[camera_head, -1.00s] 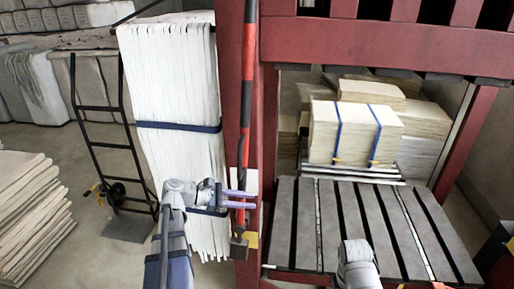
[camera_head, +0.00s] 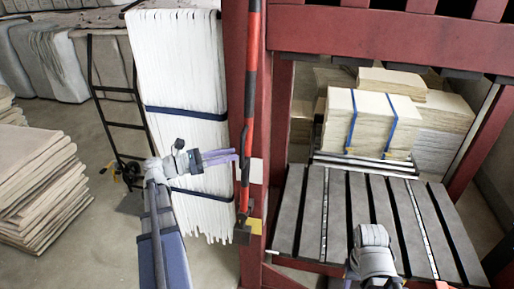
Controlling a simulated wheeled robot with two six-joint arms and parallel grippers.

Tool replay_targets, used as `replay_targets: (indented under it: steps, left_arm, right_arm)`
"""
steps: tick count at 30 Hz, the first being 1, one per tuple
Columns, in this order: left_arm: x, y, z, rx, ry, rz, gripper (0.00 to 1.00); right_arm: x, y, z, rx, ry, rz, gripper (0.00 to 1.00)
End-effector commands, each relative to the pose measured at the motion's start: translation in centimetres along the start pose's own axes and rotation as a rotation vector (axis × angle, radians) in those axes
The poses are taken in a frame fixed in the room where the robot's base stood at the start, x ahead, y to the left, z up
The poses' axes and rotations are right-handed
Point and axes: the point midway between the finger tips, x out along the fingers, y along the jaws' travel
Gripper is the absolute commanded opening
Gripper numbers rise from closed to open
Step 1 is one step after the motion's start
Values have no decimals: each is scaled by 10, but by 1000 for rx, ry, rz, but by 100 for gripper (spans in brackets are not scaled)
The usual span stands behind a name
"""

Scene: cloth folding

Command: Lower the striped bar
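The striped bar (camera_head: 250,90), red and black, stands upright along the front of a red post, slightly tilted. Its dark lower end (camera_head: 242,234) is beside a yellow patch on the post. My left gripper (camera_head: 234,157) is left of the bar, in front of the hanging white strips. Its purple fingers point right, with the tips close to the bar's lower half. The fingers nearly overlap in this view, so their gap is unclear. I cannot tell whether they touch the bar. My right arm's wrist (camera_head: 372,250) shows at the bottom, with its fingertips out of sight.
The red frame (camera_head: 390,42) spans the upper right. Inside it, a slatted grey platform (camera_head: 312,215) lies before a cream stack with blue straps (camera_head: 365,125). A black hand truck (camera_head: 118,95) stands at left, near stacked tan sheets (camera_head: 40,190). Floor is clear between them.

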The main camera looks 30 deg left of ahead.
Motion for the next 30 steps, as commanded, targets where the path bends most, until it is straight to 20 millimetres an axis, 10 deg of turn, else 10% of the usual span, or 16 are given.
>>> replay_targets:
  steps: [30]
  left_arm:
    - [78,0,0,-1,-2,1,31]
  right_arm:
    - [0,0,0,0,0,0,50]
